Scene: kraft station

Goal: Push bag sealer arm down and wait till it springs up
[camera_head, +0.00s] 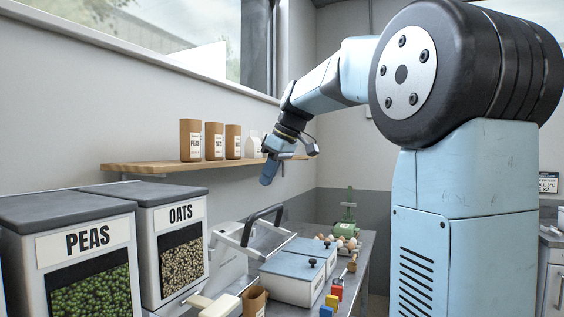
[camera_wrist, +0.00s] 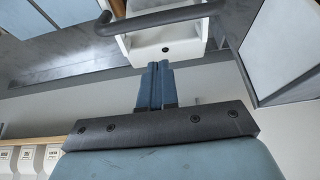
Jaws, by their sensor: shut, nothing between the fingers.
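The bag sealer (camera_head: 230,258) is a pale grey and white device on the counter. Its arm (camera_head: 250,237) is raised and tilted, with a dark bar handle (camera_head: 263,221) at its end. My gripper (camera_head: 267,179) hangs above the handle, apart from it, with its blue fingers pointing down. In the wrist view the shut, empty fingers (camera_wrist: 158,66) point toward the white end of the sealer arm (camera_wrist: 172,42), with the dark handle (camera_wrist: 160,19) beyond. Whether the fingertips touch the white end cannot be told from the wrist view. The sealer's base is partly hidden.
Bins labelled PEAS (camera_head: 82,243) and OATS (camera_head: 180,215) stand left of the sealer. Lidded boxes (camera_head: 290,278), coloured blocks (camera_head: 336,291) and eggs (camera_head: 343,243) lie to the right. A wall shelf (camera_head: 160,165) with brown packages is behind my gripper.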

